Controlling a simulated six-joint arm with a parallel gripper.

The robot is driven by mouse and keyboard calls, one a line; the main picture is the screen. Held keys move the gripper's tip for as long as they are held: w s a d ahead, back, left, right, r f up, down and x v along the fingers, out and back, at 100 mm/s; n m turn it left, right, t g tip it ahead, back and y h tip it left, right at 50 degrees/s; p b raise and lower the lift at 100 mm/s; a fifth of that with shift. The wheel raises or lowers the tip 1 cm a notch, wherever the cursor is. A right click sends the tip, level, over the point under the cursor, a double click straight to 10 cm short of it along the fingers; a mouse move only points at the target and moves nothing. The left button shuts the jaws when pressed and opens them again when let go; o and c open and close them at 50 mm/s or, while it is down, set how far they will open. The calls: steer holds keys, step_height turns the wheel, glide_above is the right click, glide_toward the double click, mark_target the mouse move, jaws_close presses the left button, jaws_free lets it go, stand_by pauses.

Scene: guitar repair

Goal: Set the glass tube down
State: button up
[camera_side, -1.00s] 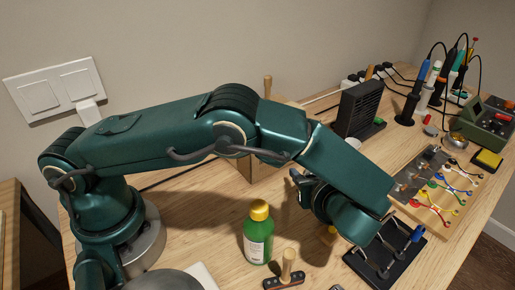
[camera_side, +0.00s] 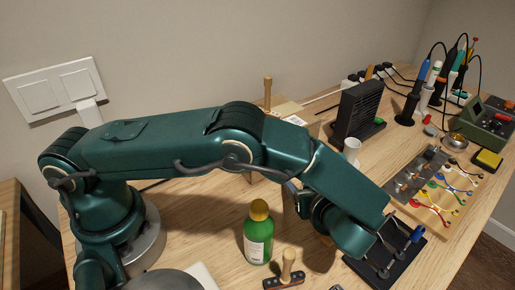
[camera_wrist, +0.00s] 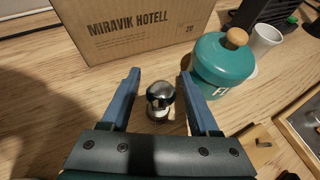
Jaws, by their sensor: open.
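In the wrist view my gripper (camera_wrist: 160,77) is open, its two blue fingers spread apart. Between them, with a gap on each side, a small upright object (camera_wrist: 160,100) stands on the wooden table. It has a rounded, shiny metal-looking top and a paler lower part. I cannot tell for certain whether it is the glass tube. In the side view my arm hides most of the gripper and this object.
A cardboard box (camera_wrist: 140,25) stands just beyond the fingers. A teal lidded pot (camera_wrist: 224,62) is close to the right finger, with a white mug (camera_wrist: 265,40) behind it. In the side view a green bottle (camera_side: 258,238) and a wooden-handled tool (camera_side: 286,270) stand in front.

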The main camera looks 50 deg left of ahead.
steer(key=v, duration=1)
steer(key=shift+s+d+r, duration=0.35)
steer(key=shift+d, duration=0.2)
steer(key=shift+r, duration=0.15)
steer(key=s+a+r+n+g+h, duration=0.25)
steer(key=a+r+n+h, duration=0.35)
steer(key=a+r+n, duration=0.45)
steer(key=s+a+n+t+h, duration=0.2)
steer(key=s+a+n+h, duration=0.2)
steer(key=s+n, duration=0.7)
steer(key=shift+a+f+n+h, duration=0.25)
steer(key=shift+n+h, duration=0.25)
steer(key=shift+n, duration=0.55)
